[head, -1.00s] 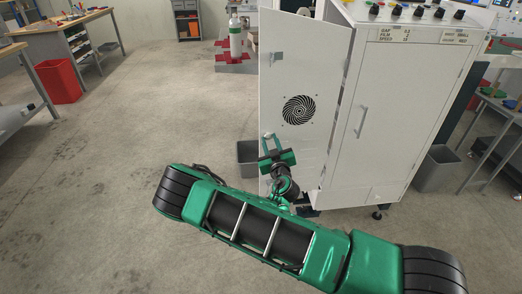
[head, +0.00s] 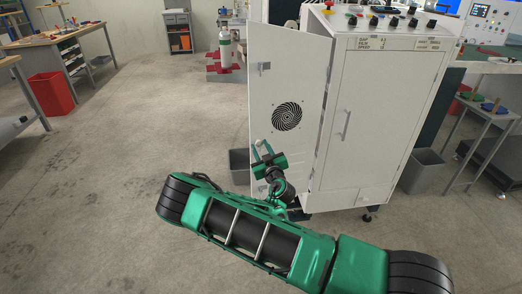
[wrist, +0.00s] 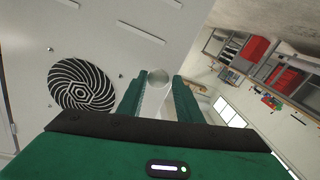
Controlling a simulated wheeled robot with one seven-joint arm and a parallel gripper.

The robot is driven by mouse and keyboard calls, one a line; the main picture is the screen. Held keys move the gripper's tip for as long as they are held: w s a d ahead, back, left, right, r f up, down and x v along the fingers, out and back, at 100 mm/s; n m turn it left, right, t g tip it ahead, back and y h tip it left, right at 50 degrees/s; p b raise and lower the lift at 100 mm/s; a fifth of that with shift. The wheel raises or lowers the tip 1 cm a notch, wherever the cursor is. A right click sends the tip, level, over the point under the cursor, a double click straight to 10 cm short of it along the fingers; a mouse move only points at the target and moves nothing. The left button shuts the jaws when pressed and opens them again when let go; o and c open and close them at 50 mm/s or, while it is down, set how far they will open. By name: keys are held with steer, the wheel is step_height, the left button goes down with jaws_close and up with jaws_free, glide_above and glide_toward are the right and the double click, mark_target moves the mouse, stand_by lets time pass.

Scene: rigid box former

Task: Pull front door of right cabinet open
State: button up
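The white cabinet (head: 365,125) stands at right in the head view. A white door panel with a round black vent (head: 287,116) is swung out from the cabinet's left side (head: 270,85). Its vented face also fills the left of the wrist view (wrist: 105,45). A second door with a long vertical handle (head: 345,126) looks shut on the cabinet's right face. My gripper (head: 262,150) is in front of the vented panel's lower part, near its free edge. Its green fingers (wrist: 158,100) are apart. A pale rounded piece shows between them; I cannot tell whether they touch it.
A grey bin (head: 239,166) stands behind the panel's lower left edge. Another grey bin (head: 421,170) is right of the cabinet. A gas cylinder (head: 225,43) stands behind. The floor (head: 120,170) at left is clear up to the workbench and red bin (head: 52,93).

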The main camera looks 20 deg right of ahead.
steer(key=shift+o, duration=0.9)
steer(key=shift+s+d, duration=0.1)
steer(key=shift+s, duration=0.35)
steer(key=s, duration=0.9)
steer(key=shift+s+a, duration=0.2)
steer(key=shift+s, duration=0.15)
